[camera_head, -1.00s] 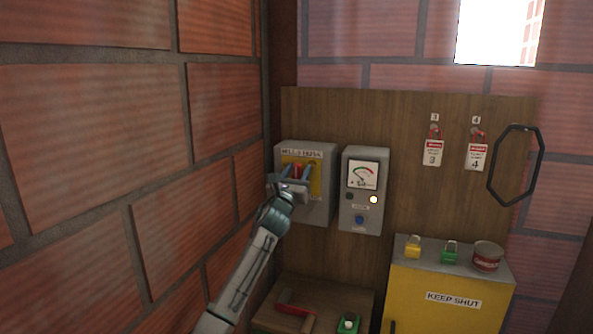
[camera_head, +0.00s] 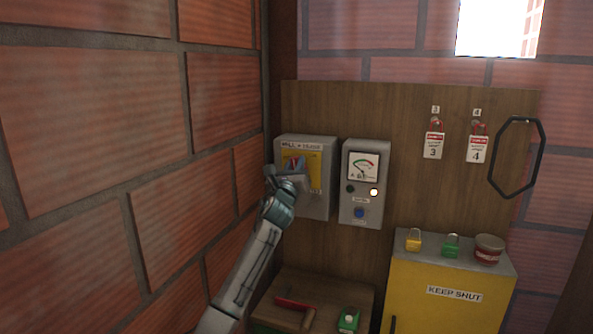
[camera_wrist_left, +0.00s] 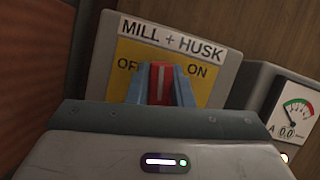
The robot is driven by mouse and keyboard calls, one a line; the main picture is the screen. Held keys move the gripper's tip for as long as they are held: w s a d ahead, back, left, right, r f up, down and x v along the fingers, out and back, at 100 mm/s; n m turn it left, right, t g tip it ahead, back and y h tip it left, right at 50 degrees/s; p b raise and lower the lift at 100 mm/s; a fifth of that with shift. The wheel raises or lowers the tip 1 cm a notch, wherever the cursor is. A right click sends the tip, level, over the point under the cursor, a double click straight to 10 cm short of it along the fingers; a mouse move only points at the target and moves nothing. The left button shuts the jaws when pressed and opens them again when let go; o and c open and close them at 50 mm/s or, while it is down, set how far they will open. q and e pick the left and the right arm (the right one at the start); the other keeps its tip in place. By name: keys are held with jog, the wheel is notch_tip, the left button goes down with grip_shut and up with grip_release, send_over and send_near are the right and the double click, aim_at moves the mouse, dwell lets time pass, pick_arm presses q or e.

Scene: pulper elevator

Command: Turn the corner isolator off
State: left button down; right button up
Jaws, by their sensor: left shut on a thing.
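The corner isolator is a grey box (camera_head: 319,196) marked MILL + HUSK, on the wooden board beside the brick corner. Its yellow plate (camera_wrist_left: 205,88) reads OFF on the left and ON on the right. My left gripper (camera_head: 294,164) is at the front of the box. In the left wrist view, its two blue fingers (camera_wrist_left: 160,92) are shut on the red handle (camera_wrist_left: 161,76), one on each side. The handle's top points between OFF and ON; its lower part is hidden by the gripper body. My right gripper is not in view.
A yellow KEEP SHUT cabinet (camera_head: 440,315) carries padlocks and a tin. A low wooden bench (camera_head: 278,318) is below. Brick wall (camera_head: 100,130) is close on the left.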

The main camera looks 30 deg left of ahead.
pick_arm(q)
jog(key=n, duration=0.1)
jog(key=n+y+b, duration=0.1)
jog(key=shift+a+f+n+g, duration=0.15)
jog(key=shift+f+n+g, duration=0.05)
jog(key=shift+n+g, duration=0.2)
jog(key=n, duration=0.1)
jog(key=n+y, duration=0.1)
jog(key=shift+a+n+g+b, duration=0.2)
jog(key=shift+n+g+b, duration=0.1)
jog(key=shift+g, duration=0.1)
jog(key=shift+s+a+f+n+g+y+p, duration=0.2)
jog(key=shift+n+g, duration=0.65)
jog(key=shift+n, duration=1.4)
jog(key=shift+w+a+f+n+g+y+p, duration=0.25)
jog(key=shift+n+g, duration=0.65)
jog(key=shift+n, duration=1.3)
jog(key=shift+s+a+f+n+g+y+p, duration=0.1)
jog(key=shift+s+a+f+n+g+y, duration=0.55)
jog(key=shift+n, duration=1.6)
jog(key=shift+w+d+r+h, duration=0.1)
jog(key=shift+w+d+h, duration=0.2)
jog(key=shift+w+d, duration=0.15)
jog(key=c, duration=1.4)
grip_release()
jog(key=shift+o, duration=0.6)
